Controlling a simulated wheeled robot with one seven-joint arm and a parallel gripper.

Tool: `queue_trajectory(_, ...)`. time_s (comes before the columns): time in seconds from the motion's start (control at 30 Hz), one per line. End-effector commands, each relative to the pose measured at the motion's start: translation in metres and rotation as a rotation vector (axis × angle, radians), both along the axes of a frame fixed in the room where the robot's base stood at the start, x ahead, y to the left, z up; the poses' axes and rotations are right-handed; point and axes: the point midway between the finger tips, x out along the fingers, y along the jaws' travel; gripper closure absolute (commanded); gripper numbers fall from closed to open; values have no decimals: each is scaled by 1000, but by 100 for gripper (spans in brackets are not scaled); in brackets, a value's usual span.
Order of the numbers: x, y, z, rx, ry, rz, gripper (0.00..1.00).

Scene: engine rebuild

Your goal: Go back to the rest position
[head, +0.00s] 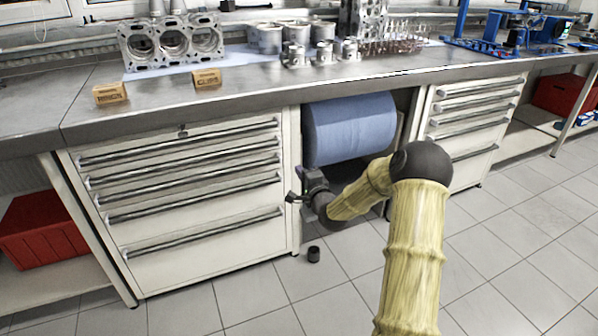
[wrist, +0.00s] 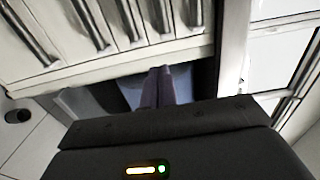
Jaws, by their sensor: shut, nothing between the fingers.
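My gripper (head: 292,197) is at the end of my yellow-sleeved arm, in front of the cabinet's right edge, below and left of the blue paper roll (head: 350,130). In the wrist view its fingers (wrist: 162,85) are together with nothing between them. Beyond them, the wrist view shows the drawer handles, the dark opening under the cabinet edge and a pale blue surface.
A drawer cabinet (head: 190,200) stands left of my gripper, and another (head: 473,120) at the right. The metal workbench (head: 230,88) holds an engine block (head: 172,42) and several parts. A small dark cylinder (head: 314,254) is on the tiled floor, which is otherwise largely clear.

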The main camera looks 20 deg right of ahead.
Motion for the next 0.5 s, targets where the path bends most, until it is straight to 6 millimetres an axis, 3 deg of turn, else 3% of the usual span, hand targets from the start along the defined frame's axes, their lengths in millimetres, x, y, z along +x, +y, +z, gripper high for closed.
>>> queue_trajectory(0.23,-2,5,-1,-34,24,9,100)
queue_trajectory(0.37,-13,28,-6,-176,123,53,100)
queue_trajectory(0.5,-44,59,-15,-441,298,140,100)
